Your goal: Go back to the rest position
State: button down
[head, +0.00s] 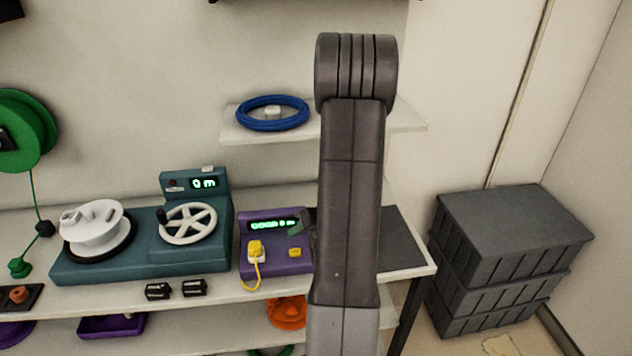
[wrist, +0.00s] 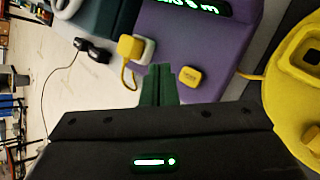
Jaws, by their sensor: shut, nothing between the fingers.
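My gripper (wrist: 157,86) shows in the wrist view as two green fingers pressed together, with nothing between them. Its tips are beside the purple device (wrist: 190,40), near the yellow plug (wrist: 130,47) and the yellow button (wrist: 190,77). I cannot tell whether they touch it. In the head view my arm stands upright right of the middle and hides most of the gripper. The purple device (head: 275,265) sits on the table there, with a lit green display, the yellow plug (head: 256,249) with its cord, and the yellow button (head: 294,253).
A teal machine (head: 110,262) with a white spool and handwheel stands left of the purple device. A blue ring (head: 272,112) lies on the wall shelf (head: 236,130). Grey crates (head: 510,235) are stacked at right. A yellow object (wrist: 300,75) lies close by the gripper.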

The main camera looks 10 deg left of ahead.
jog(key=shift+f+b, duration=0.85)
jog(key=shift+b, duration=0.05)
jog(key=f+b, duration=0.1)
jog(key=b, duration=0.2)
notch_tip(320, 180, up, 7)
jog(key=p, duration=0.7)
jog(key=shift+f, duration=0.15)
jog(key=shift+f, duration=0.1)
